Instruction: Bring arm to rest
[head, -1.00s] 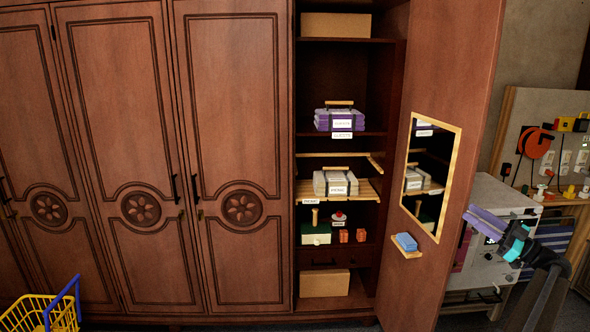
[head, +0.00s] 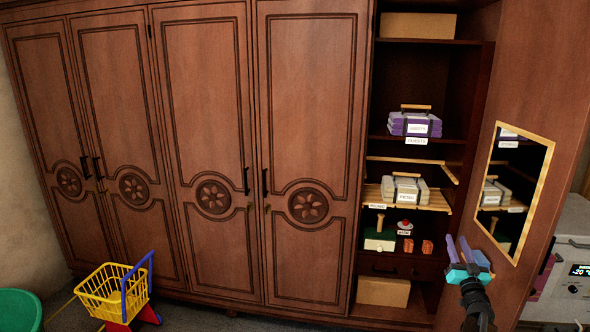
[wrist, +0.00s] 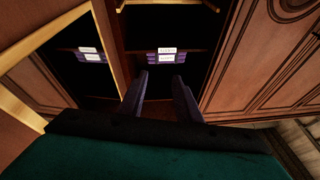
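My gripper (head: 458,242), with purple fingers and a teal body, is raised in front of the open wardrobe door at the right of the head view. In the wrist view its two dark fingers (wrist: 160,82) stand apart with nothing between them. The open door (head: 545,130) carries a wood-framed mirror (head: 508,190). My gripper covers part of the area below the mirror. The open wardrobe bay (head: 425,75) lies to the left of my gripper in the head view and beyond its fingertips in the wrist view.
A purple bundle (head: 414,124) and a grey bundle (head: 404,190) sit on the bay's shelves. Closed wardrobe doors (head: 215,120) fill the middle and left. A yellow cart (head: 103,292) and green tub (head: 18,310) stand front left. A grey appliance (head: 570,265) is at right.

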